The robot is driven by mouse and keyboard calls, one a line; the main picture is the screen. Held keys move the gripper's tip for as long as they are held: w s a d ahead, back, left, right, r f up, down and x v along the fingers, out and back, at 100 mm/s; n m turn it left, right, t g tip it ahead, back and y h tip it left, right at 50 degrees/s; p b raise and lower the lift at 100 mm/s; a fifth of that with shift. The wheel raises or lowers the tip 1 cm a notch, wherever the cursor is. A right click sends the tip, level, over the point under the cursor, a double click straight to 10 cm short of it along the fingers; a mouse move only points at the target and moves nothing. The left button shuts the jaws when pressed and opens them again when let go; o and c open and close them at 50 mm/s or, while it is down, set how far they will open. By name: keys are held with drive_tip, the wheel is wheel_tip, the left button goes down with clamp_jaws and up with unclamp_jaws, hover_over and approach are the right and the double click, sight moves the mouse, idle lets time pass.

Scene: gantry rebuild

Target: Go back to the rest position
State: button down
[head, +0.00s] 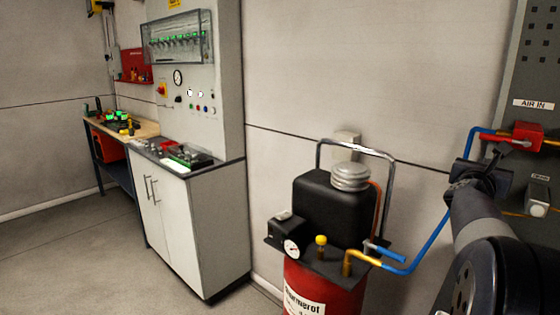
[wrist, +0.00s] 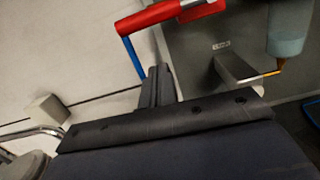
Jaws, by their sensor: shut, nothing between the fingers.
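My arm reaches in from the lower right of the head view. My gripper (head: 472,172) is at its end, in front of the wall near the grey panel (head: 540,60). In the wrist view my gripper's dark fingers (wrist: 158,84) are together with nothing between them. A red fitting (head: 527,135) with a blue hose is on the panel just beyond the gripper. It also shows at the top of the wrist view (wrist: 165,14), apart from the fingertips as far as I can tell.
A red compressor (head: 310,285) with a black tank (head: 328,205) and a metal handle stands left of my arm. A blue pipe (head: 420,245) rises from it towards the panel. A white cabinet (head: 190,225) and a workbench (head: 140,129) stand further left. The floor at left is clear.

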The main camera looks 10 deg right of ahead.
wheel_tip(320, 180, up, 4)
drive_tip(key=p, duration=0.4)
wheel_tip(320, 180, down, 7)
drive_tip(key=s+d+n, duration=0.1)
drive_tip(key=s+n, duration=0.1)
drive_tip(key=n, duration=0.2)
drive_tip(key=v, duration=0.6)
drive_tip(key=shift+r+b, duration=0.4)
drive_tip(key=shift+b, duration=0.05)
drive_tip(key=shift+a, duration=0.2)
